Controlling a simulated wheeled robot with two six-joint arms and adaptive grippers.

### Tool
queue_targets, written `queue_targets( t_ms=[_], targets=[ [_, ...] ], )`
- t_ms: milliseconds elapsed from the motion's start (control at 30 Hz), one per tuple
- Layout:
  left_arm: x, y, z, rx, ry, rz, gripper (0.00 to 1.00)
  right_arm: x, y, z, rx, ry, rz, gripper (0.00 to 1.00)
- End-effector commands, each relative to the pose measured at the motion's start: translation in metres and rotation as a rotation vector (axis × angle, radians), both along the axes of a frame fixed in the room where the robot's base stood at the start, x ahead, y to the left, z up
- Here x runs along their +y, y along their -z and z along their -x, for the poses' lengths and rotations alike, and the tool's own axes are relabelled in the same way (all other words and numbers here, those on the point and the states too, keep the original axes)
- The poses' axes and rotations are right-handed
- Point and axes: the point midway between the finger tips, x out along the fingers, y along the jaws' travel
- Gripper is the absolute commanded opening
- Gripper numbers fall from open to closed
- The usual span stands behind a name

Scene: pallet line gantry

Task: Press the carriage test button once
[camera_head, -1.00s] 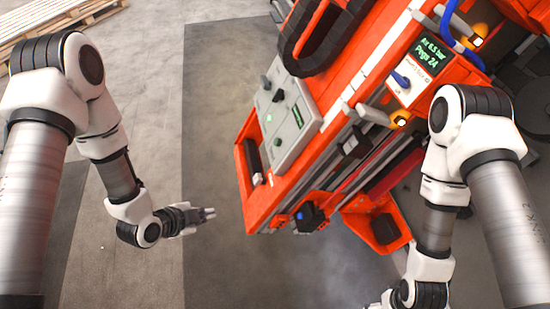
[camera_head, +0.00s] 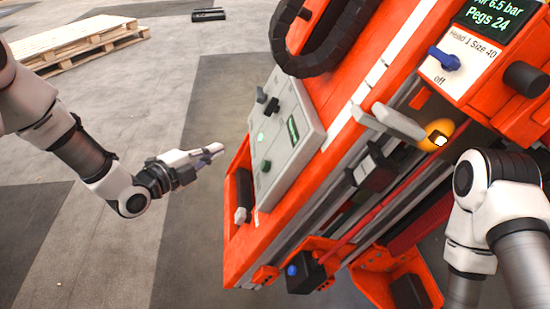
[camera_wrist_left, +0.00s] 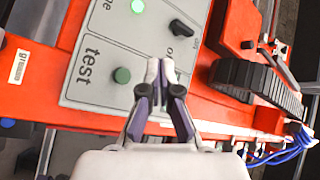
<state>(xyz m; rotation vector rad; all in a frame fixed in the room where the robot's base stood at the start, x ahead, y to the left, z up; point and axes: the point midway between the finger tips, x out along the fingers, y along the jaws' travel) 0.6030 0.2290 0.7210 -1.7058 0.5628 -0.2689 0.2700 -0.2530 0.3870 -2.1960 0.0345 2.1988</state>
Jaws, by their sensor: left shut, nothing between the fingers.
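The grey control panel (camera_head: 306,146) is mounted on the red machine. In the left wrist view, the same panel (camera_wrist_left: 95,85) carries a round dark green button (camera_wrist_left: 122,75) beside the printed word "test". In the head view, a dark green button (camera_head: 265,166) sits low on the panel. My left gripper (camera_head: 221,149) is shut and empty, to the left of the panel with a gap between in the picture. In the left wrist view its closed fingertips (camera_wrist_left: 160,68) appear just right of the test button; I cannot tell the distance. My right gripper is out of view.
A lit green lamp (camera_wrist_left: 137,6) and a black on/off switch (camera_wrist_left: 181,28) are also on the panel. A black cable chain (camera_head: 284,60) hangs above. A blue switch (camera_head: 444,59) is at upper right. The floor (camera_head: 150,250) at left is clear; a wooden pallet (camera_head: 85,42) lies behind.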

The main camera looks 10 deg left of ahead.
Motion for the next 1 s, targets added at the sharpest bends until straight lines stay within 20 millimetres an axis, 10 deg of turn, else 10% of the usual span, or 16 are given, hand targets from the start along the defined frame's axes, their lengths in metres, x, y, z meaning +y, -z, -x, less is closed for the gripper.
queue_targets(
  t_ms=[367, 1000],
  targets=[
    [-0.005, 0.006, -0.001, 0.003, 0.001, -0.003, 0.00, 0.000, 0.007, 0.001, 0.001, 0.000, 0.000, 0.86],
    [-0.072, 0.043, -0.020, 0.002, 0.001, -0.001, 0.00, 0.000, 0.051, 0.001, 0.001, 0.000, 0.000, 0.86]
  ],
)
